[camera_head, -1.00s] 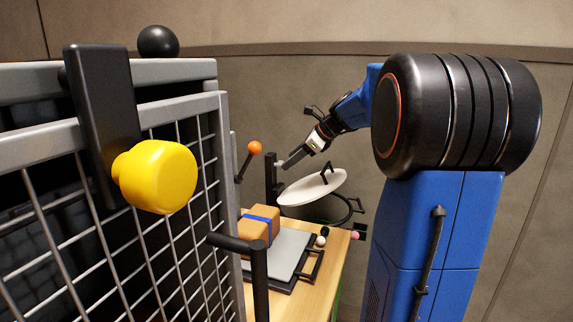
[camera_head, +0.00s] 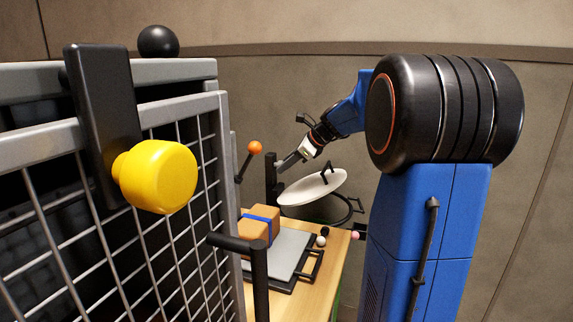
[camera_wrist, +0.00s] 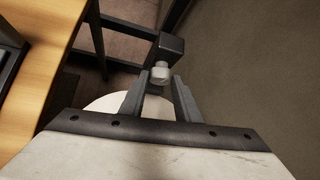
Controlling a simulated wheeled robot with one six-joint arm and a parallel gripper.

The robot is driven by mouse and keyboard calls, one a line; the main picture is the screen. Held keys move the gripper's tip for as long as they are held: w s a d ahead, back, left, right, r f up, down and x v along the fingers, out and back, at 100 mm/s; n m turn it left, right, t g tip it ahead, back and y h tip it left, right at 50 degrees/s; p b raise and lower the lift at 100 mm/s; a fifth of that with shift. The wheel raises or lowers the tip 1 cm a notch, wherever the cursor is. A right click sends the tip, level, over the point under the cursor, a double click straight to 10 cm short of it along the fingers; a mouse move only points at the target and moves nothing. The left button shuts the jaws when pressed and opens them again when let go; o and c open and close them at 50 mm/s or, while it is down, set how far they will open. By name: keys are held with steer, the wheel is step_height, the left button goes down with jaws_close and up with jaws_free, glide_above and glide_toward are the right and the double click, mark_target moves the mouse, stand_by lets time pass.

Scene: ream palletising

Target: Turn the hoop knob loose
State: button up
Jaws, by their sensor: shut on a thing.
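The hoop knob (camera_wrist: 160,72) is a small light grey piece on the end of a dark bracket (camera_wrist: 172,47) in the wrist view. My gripper (camera_wrist: 161,82) is shut on it, with one grey finger on each side. In the head view my gripper (camera_head: 284,164) reaches down-left to the dark post (camera_head: 271,170) at the table's far end. The knob is too small to make out there. The black hoop (camera_head: 350,211) sits beside the post, below a tilted white round lid (camera_head: 313,187) with a dark handle.
The wooden table (camera_head: 315,287) carries a grey plate (camera_head: 287,250), a brown parcel with a blue band (camera_head: 259,224) and small balls. A wire-mesh panel (camera_head: 180,235) with a yellow knob (camera_head: 157,177) stands close on the left. An orange-tipped lever (camera_head: 254,148) rises behind it.

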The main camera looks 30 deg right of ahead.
steer(key=shift+s+a+n+t+h, duration=0.1)
steer(key=shift+a+n+t+h, duration=0.05)
steer(key=shift+n+t+h, duration=0.6)
steer(key=o, duration=1)
steer(key=shift+o, duration=0.2)
steer(key=v, duration=1.7)
steer(key=shift+s, duration=0.25)
